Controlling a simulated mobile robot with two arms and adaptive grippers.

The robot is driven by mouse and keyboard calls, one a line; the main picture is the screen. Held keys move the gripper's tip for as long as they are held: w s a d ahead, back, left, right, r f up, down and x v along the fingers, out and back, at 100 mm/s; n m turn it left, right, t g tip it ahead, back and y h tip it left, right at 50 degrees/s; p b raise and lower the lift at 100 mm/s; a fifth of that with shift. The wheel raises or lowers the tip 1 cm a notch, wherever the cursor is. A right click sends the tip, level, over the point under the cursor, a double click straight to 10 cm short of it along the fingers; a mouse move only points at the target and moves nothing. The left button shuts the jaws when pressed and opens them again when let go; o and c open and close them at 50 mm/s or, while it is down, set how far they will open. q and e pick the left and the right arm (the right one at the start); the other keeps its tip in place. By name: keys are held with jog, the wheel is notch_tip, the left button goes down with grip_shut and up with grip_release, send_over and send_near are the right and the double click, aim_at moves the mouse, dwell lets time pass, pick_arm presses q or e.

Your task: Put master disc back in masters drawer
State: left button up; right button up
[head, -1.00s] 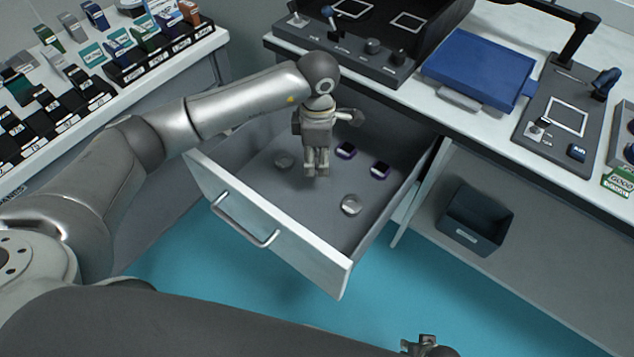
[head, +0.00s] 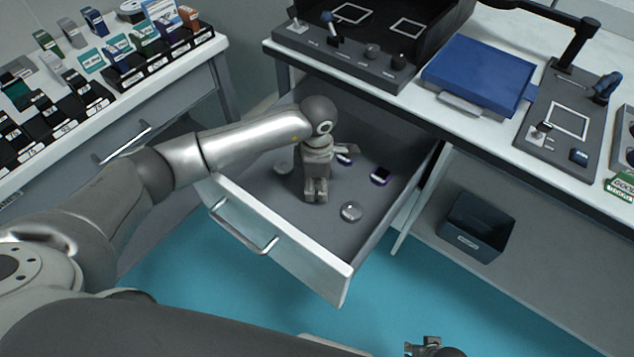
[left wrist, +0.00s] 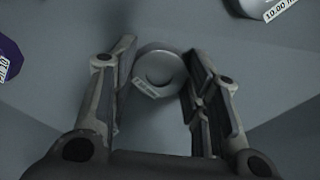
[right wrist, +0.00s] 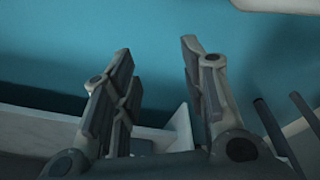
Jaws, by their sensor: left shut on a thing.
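My left gripper (head: 316,194) is inside the open drawer (head: 279,233), low over its floor. In the left wrist view its fingers (left wrist: 160,95) are closed about a round silver disc (left wrist: 160,72) with a small white label, too small to read. The gripper hides this disc in the head view. Another silver disc (head: 351,211) lies on the drawer floor to the right of the gripper. My right gripper (right wrist: 155,95) is open and empty, over the teal floor.
The drawer front with its bar handle (head: 243,228) faces me. A worktop with a blue case (head: 478,70) and instruments is above the drawer. A dark bin (head: 477,226) sits on the lower shelf. Labelled boxes (head: 60,95) fill the left table.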

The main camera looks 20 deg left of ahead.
aim_at(317, 187)
pick_arm(q)
jog(key=o, duration=1.3)
pick_arm(e)
jog(key=shift+w+r, duration=0.2)
jog(key=shift+r, duration=0.1)
pick_arm(q)
jog(key=shift+r, duration=0.15)
notch_tip(317, 187, up, 12)
jog(key=shift+f+p, duration=0.1)
jog(key=shift+p, duration=0.55)
pick_arm(e)
jog(key=s+f, duration=0.1)
jog(key=f, duration=0.1)
jog(key=s+f, duration=0.1)
jog(key=shift+s+d+f, duration=0.1)
jog(key=shift+d+f, duration=0.1)
jog(key=shift+f, duration=0.2)
